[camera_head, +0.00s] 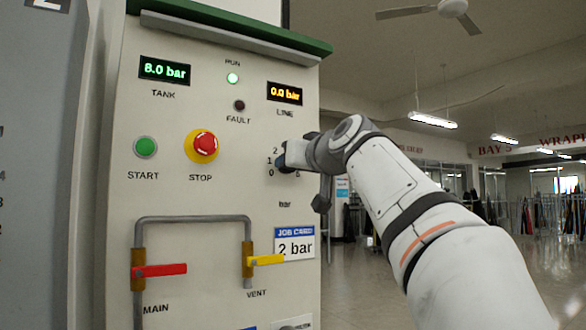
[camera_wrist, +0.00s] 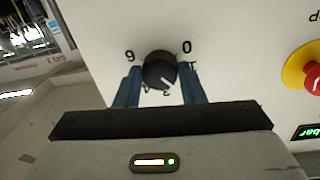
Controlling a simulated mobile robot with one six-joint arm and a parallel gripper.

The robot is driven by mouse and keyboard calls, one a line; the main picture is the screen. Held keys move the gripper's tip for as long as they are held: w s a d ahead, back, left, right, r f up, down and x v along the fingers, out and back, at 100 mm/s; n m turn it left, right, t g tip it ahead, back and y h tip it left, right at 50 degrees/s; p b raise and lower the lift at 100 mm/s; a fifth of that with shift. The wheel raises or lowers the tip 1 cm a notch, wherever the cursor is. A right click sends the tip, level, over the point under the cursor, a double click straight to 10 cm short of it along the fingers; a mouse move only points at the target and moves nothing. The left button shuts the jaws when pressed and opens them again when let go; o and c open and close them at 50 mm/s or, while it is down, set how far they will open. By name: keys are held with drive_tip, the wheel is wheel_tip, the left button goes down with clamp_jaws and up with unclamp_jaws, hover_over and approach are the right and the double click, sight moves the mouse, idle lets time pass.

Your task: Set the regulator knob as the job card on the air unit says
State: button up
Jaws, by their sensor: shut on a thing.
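The black regulator knob (camera_wrist: 160,70) sits between my fingers in the wrist view, its white mark pointing to the lower right, toward the small digits near the 2; the exact reading is unclear. My gripper (camera_wrist: 160,88) is shut on the knob, one blue finger on each side; in the head view my gripper (camera_head: 284,159) reaches the dial from the right and hides most of the knob. The job card (camera_head: 294,244) reads 2 bar. The orange LINE display (camera_head: 285,93) reads 0.0 bar. The air unit panel (camera_head: 215,120) is upright.
The green TANK display (camera_head: 165,70) seems to read 8.0 bar. The red STOP button (camera_head: 205,144) and green START button (camera_head: 145,147) are left of the dial. The red MAIN lever (camera_head: 160,270) and yellow VENT lever (camera_head: 267,260) stick out below. The RUN lamp (camera_head: 233,78) is green.

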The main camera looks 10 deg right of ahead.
drive_tip(key=shift+f, duration=0.1)
idle(0.3)
drive_tip(key=o, duration=1)
drive_tip(key=v, duration=0.7)
drive_tip(key=shift+s, duration=0.35)
drive_tip(key=shift+d, duration=0.1)
